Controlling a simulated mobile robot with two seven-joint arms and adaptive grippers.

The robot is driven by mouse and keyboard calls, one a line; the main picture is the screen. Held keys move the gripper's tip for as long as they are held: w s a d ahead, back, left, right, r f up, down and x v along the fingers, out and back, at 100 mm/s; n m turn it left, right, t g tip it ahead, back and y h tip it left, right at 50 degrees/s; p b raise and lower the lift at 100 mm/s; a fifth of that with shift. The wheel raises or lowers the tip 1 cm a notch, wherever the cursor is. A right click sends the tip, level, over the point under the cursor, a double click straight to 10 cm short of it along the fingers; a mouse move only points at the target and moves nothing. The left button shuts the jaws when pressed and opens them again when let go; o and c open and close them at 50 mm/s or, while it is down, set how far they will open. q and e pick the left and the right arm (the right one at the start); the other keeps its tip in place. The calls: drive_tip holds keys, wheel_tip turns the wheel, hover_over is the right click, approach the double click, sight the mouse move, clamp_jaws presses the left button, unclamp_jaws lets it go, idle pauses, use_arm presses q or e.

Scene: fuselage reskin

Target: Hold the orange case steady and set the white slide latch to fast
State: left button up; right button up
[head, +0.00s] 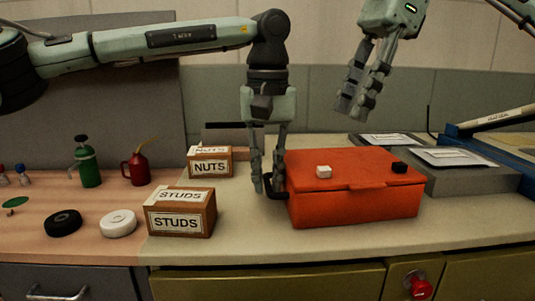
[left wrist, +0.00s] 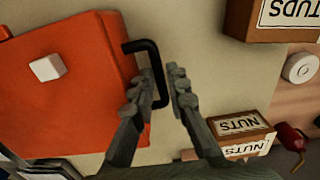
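The orange case (head: 355,205) sits shut on the bench, with a small white block (head: 323,171), likely the slide latch, on its lid. The white block also shows in the left wrist view (left wrist: 47,67). I see no fast marking. A black handle (left wrist: 160,80) sticks out from the case's side. My left gripper (head: 268,190) points down at this handle; its fingers stand either side of the bar with gaps showing in the left wrist view (left wrist: 162,75). My right gripper (head: 354,112) hangs above and behind the case, empty, its fingers apart.
A black block (head: 399,167) is on the lid's right. Left of the case stand the STUDS box (head: 180,213) and NUTS box (head: 210,163). Grey slabs with papers (head: 452,157) lie behind right. A red knob (head: 418,287) is on the bench front.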

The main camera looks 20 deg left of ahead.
use_arm(q)
drive_tip(key=shift+f, duration=0.95)
drive_tip(key=shift+c, duration=0.3)
clamp_jaws()
use_arm(e)
drive_tip(key=shift+w+d, duration=0.1)
drive_tip(key=shift+d, duration=0.1)
drive_tip(key=shift+c, duration=1.2)
drive_tip(key=w+d+y, duration=0.1)
drive_tip(key=d, duration=0.2)
drive_tip(key=w+d+f+g+y, duration=0.1)
drive_tip(key=d+y, duration=0.1)
drive_tip(key=d, duration=0.1)
drive_tip(key=w+d+f+y, duration=0.1)
drive_tip(key=d, duration=0.3)
drive_tip(key=shift+w+f+m+g+y, duration=0.1)
drive_tip(key=shift+w+m+g+y, duration=0.2)
drive_tip(key=shift+w+m+y, duration=0.1)
clamp_jaws()
